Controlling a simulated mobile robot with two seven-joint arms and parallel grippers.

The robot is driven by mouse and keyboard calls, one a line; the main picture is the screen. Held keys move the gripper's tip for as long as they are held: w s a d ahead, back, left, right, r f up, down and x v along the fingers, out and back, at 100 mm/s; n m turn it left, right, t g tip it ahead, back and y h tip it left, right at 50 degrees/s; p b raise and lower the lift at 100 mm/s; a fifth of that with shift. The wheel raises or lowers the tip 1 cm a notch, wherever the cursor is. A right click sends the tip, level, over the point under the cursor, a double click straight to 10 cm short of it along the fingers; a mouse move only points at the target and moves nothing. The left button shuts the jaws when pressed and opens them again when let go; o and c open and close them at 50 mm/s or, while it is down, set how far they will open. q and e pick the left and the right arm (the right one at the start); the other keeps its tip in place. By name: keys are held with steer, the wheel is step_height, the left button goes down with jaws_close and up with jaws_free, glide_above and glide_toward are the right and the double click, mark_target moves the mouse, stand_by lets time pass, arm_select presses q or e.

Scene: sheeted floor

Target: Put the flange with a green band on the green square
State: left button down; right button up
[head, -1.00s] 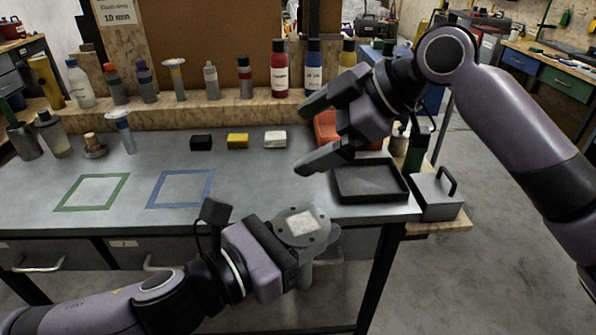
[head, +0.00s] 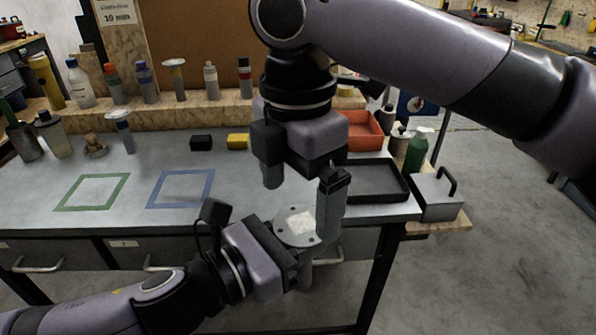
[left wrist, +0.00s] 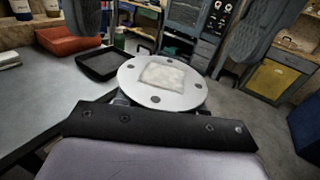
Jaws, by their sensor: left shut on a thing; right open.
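A grey metal flange (head: 298,226) with bolt holes and a pale square patch on its round face is held by my left gripper (head: 297,264), in front of the bench edge. The flange face also fills the middle of the left wrist view (left wrist: 132,88). No coloured band on it shows. My right gripper (head: 302,205) is open, pointing down, with its fingers around the flange's upper area; I cannot tell whether they touch it. Its fingers also show at the top of the left wrist view. The green square (head: 82,209) is an empty outline at the bench's left.
A blue square outline (head: 178,205) lies right of the green one and is empty. Black (head: 201,142) and yellow (head: 237,141) blocks sit behind. A black tray (head: 385,196), red bin (head: 363,130) and grey box (head: 437,196) stand right. Bottles line the back.

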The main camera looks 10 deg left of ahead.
mark_target(297, 245)
step_height(297, 245, down, 10)
steer(key=shift+r, duration=0.1)
stand_by(0.4)
steer(key=c, duration=1.1)
arm_select(q)
steer(key=c, duration=0.6)
jaws_free()
